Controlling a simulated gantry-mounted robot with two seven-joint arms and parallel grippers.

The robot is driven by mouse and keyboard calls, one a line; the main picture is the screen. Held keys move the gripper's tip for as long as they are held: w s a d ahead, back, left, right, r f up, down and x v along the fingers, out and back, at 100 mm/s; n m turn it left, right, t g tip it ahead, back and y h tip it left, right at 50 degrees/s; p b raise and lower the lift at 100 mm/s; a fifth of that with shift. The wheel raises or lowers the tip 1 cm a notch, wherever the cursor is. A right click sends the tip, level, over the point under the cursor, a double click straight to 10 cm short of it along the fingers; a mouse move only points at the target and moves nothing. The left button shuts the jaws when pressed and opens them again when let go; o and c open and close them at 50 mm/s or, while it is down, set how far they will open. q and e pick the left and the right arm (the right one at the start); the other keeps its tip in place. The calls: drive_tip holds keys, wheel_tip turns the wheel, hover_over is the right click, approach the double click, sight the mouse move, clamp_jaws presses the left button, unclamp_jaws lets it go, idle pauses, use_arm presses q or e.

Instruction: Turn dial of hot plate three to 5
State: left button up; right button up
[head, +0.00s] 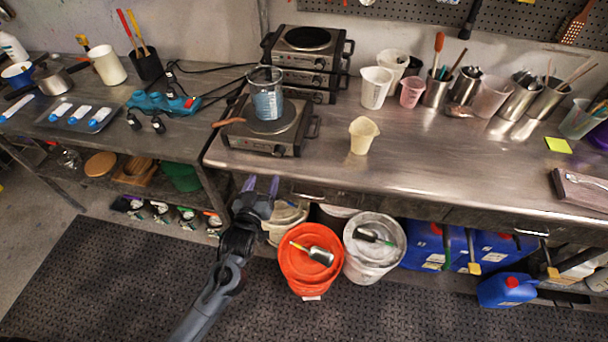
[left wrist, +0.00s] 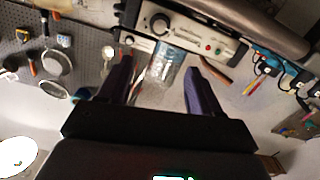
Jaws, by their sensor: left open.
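A single hot plate (head: 268,128) stands at the front left of the steel bench, with a beaker of blue liquid (head: 267,100) on it. Its dial (head: 278,151) is on its front face. Behind it is a stack of hot plates (head: 308,65). No numbers are readable on any plate. My left gripper (head: 261,186) is open and empty, just in front of and below the bench edge, apart from the dial. In the left wrist view, a dial (left wrist: 161,23) shows on a hot plate beyond the spread fingers (left wrist: 158,85), with the beaker (left wrist: 166,66) also visible. My right gripper is out of view.
A small cream beaker (head: 363,135) stands right of the hot plate. An orange-handled tool (head: 230,121) lies by its left side. Below the bench are an orange bucket (head: 300,270) and a white bucket (head: 367,267).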

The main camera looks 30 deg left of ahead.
sight(278, 154)
use_arm(q)
drive_tip(key=shift+t, duration=0.3)
drive_tip(key=b+x, duration=0.2)
drive_tip(key=x, duration=0.2)
drive_tip(key=f+b+x, duration=0.1)
drive_tip(key=b+x, duration=0.1)
drive_tip(key=x, duration=0.2)
drive_tip(key=f+b+x, duration=0.1)
drive_tip(key=x, duration=0.4)
drive_tip(key=shift+d+f+b, duration=0.2)
drive_tip(key=shift+d+b, duration=0.05)
drive_tip(key=shift+b, duration=0.15)
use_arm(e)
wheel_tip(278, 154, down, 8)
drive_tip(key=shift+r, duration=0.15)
